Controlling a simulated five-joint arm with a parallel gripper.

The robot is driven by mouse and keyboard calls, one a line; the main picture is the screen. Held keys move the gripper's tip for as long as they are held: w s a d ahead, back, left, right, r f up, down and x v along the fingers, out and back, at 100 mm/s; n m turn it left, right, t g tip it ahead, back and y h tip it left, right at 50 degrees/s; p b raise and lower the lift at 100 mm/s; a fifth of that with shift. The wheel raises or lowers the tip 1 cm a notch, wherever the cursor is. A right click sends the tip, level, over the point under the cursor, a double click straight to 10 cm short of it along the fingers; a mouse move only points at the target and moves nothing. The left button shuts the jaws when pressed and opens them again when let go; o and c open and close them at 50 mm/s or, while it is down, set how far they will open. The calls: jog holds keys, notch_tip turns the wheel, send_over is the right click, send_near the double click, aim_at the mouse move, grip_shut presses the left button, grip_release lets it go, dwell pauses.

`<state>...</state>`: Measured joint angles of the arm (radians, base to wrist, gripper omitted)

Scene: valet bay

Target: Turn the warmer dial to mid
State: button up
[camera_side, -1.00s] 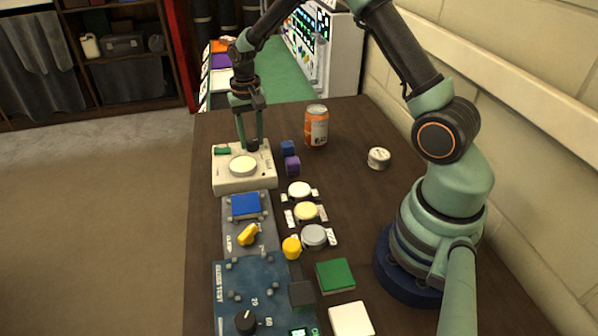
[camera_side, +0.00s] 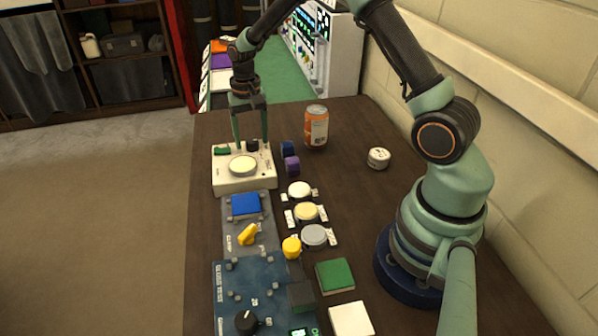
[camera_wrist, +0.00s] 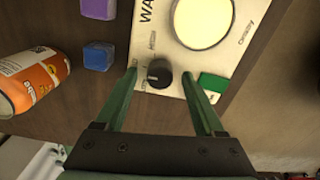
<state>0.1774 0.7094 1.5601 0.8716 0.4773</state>
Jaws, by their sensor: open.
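The warmer (camera_side: 225,182) is a cream box with a round cream plate (camera_side: 243,166) on top, and it also shows in the wrist view (camera_wrist: 215,62). Its black dial (camera_side: 252,146) is at the far side of the box. In the wrist view the dial (camera_wrist: 158,74) has a pale mark that appears to point left; the small labels around it are too blurred to read. My gripper (camera_side: 251,138) is open, its fingers on either side of the dial with gaps. The open fingers also show in the wrist view (camera_wrist: 160,82).
A green block (camera_wrist: 213,82) sits on the warmer by one finger. A blue cube (camera_side: 287,148), a purple cube (camera_side: 292,165) and an orange can (camera_side: 316,128) stand right of the warmer. A blue-topped panel (camera_side: 246,205) lies in front. Bare table is beyond.

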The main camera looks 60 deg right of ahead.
aim_at(252, 140)
notch_tip(252, 140, up, 12)
dwell(0.5)
jog(key=s+a+r+n+t, duration=0.3)
jog(key=s+a+r, duration=0.2)
jog(key=s+r, duration=0.3)
jog(key=s+a+n+t, duration=0.2)
jog(key=s+a+n, duration=0.1)
jog(key=s, duration=0.7)
jog(key=shift+a+f+n+t, duration=0.15)
jog(key=shift+f+n+t, duration=0.15)
jog(key=shift+n, duration=0.4)
jog(key=shift+r, duration=0.1)
dwell(0.4)
